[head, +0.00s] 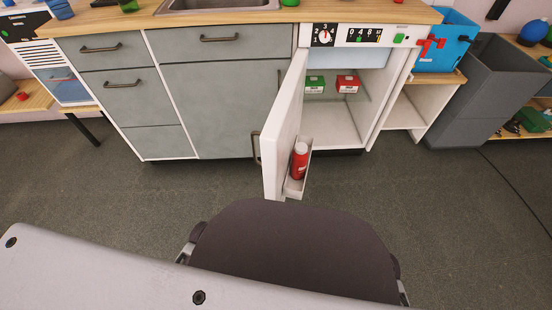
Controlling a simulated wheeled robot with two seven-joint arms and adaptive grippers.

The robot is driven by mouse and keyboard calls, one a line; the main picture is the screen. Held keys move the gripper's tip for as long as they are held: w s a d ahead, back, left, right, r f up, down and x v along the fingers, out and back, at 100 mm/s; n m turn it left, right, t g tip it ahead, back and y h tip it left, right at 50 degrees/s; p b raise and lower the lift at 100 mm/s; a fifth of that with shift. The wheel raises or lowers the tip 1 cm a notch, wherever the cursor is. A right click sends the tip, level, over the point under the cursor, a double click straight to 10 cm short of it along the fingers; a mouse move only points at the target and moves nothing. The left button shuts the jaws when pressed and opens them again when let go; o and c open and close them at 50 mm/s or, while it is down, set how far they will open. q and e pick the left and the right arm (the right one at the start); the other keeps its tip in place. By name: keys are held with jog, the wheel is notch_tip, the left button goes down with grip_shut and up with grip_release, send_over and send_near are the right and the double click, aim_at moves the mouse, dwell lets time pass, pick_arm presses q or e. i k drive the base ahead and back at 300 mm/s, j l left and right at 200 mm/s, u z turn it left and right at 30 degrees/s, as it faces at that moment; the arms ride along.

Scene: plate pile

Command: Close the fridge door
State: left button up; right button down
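The fridge door (282,132) is white and stands open, swung out from the left side of the fridge toward me. A red bottle (299,160) stands in the shelf on the door's inner side. The fridge (345,104) is a white box under the counter, and its inside shows. A green box (314,84) and a red box (347,84) sit on a shelf inside. Neither of my grippers shows in the head view.
Grey cabinets (222,105) stand left of the fridge. A control panel (363,35) is above it. A low shelf (404,112), a blue crate (445,45) and a grey bin (490,90) stand to the right. The floor (430,205) in front is clear.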

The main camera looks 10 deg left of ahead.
aim_at(279, 136)
jog(key=j+z, duration=0.3)
jog(key=j, duration=0.4)
jog(key=j+z, duration=0.25)
jog(key=j, duration=0.45)
